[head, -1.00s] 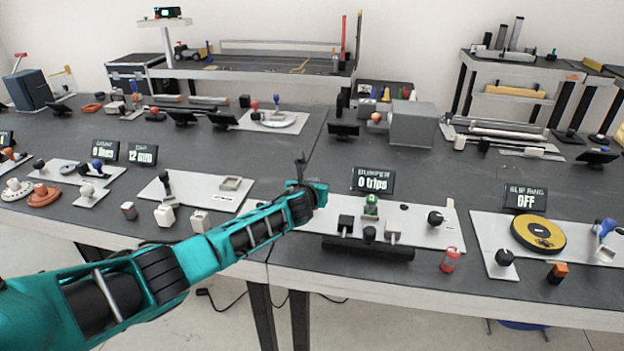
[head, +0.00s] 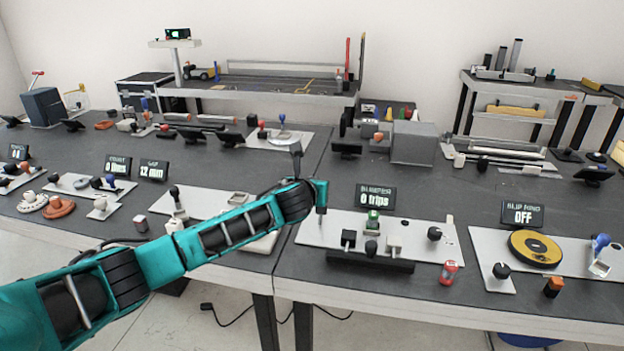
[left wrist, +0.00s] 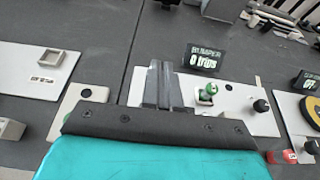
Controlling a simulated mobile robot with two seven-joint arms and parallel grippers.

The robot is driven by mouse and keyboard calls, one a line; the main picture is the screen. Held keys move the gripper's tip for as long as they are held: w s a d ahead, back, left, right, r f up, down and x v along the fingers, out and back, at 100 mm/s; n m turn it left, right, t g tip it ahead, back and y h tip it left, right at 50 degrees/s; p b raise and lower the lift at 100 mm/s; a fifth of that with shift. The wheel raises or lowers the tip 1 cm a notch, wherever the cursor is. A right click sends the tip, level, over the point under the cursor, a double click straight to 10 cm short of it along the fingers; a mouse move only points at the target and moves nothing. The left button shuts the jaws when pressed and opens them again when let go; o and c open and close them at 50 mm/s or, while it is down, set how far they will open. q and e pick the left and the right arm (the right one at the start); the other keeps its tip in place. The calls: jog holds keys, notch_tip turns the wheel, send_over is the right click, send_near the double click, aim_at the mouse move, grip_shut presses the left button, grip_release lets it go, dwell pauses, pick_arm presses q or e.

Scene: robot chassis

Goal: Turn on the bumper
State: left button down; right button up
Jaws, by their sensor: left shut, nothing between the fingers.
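The bumper station is a pale panel (head: 333,237) on the dark table, with a display (head: 375,196) behind it reading "0 trips". On it stand a green-topped switch (head: 373,219), two small blocks, one black (head: 348,238) and one white (head: 394,243), and a black knob (head: 434,233). A long black bar (head: 370,262) runs along its front edge. My left gripper (head: 320,212) points down above the panel's left end, left of the green switch. Its fingers are shut and empty. The left wrist view shows the fingers (left wrist: 162,82) and the green switch (left wrist: 208,92) to their right. My right gripper is not visible.
A red cylinder (head: 449,272) stands right of the bar. Further right is the slip ring panel (head: 483,240) with a yellow disc (head: 535,248) and display "OFF" (head: 522,214). Other panels stand left.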

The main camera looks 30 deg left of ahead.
pick_arm(q)
jog(key=shift+s+d+r, duration=0.1)
jog(key=shift+s+r, duration=0.15)
jog(key=shift+r, duration=0.55)
jog(key=shift+f, duration=0.1)
jog(key=s+d+f+n+g+h, duration=0.2)
jog(key=s+d+f+n+h, duration=0.4)
jog(key=s+d+f+n, duration=0.95)
jog(key=s+a+f+n, duration=0.1)
jog(key=s+f+n, duration=0.2)
jog(key=s+n, duration=0.4)
jog(key=s+a+f+n, duration=0.1)
jog(key=s+f+n, duration=0.2)
jog(key=s+n, duration=0.5)
jog(key=s, duration=0.4)
jog(key=shift+s+a+f+g+y, duration=0.25)
jog(key=shift+a+g+y, duration=0.05)
